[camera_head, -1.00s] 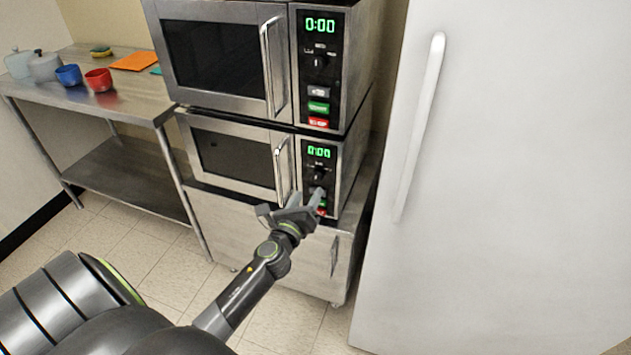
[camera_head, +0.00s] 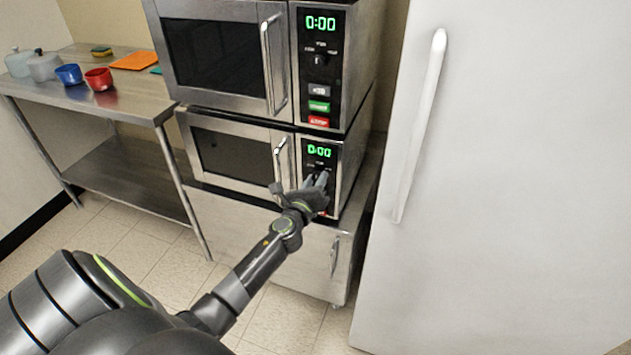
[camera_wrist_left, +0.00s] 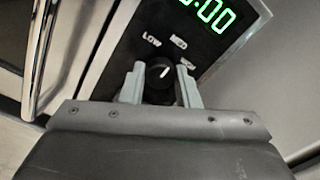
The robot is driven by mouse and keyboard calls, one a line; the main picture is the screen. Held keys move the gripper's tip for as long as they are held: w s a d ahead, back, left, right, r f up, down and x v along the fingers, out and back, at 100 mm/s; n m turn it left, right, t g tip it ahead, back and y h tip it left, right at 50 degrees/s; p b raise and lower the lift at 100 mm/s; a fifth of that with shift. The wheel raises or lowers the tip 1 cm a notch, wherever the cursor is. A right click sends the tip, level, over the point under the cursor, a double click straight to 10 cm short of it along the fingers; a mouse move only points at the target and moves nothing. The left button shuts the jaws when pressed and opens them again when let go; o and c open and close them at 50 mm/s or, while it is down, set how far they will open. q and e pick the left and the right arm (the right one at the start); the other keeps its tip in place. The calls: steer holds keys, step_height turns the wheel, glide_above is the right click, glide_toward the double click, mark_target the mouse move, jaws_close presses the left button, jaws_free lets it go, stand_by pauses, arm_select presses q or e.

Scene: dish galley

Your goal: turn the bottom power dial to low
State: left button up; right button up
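The bottom power dial (camera_wrist_left: 160,75) is a round black knob on the lower microwave's black control panel. In the left wrist view its pale mark points up and right, toward the MED label (camera_wrist_left: 180,43). The LOW label (camera_wrist_left: 151,41) is above it, to the left. My left gripper (camera_head: 315,181) is at this panel, and its grey fingers hide the dial in the head view. In the left wrist view the gripper (camera_wrist_left: 161,84) has one finger on each side of the dial, closed in against it. My right gripper is not in view.
The lower microwave (camera_head: 235,157) has a vertical door handle (camera_head: 284,165) just left of the panel. An upper microwave (camera_head: 225,55) sits on top. A white refrigerator (camera_head: 500,170) stands to the right. A steel table (camera_head: 125,100) with bowls and pots is at the left.

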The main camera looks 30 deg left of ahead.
arm_select(q)
steer(key=c, duration=0.3)
steer(key=shift+c, duration=0.2)
steer(key=shift+f+n, duration=0.1)
steer(key=shift+n, duration=0.3)
steer(key=n+b, duration=0.2)
steer(key=n, duration=0.2)
steer(key=shift+n, duration=0.4)
steer(key=shift+n+b, duration=1.2)
steer(key=shift+n, duration=2.2)
steer(key=o, duration=0.9)
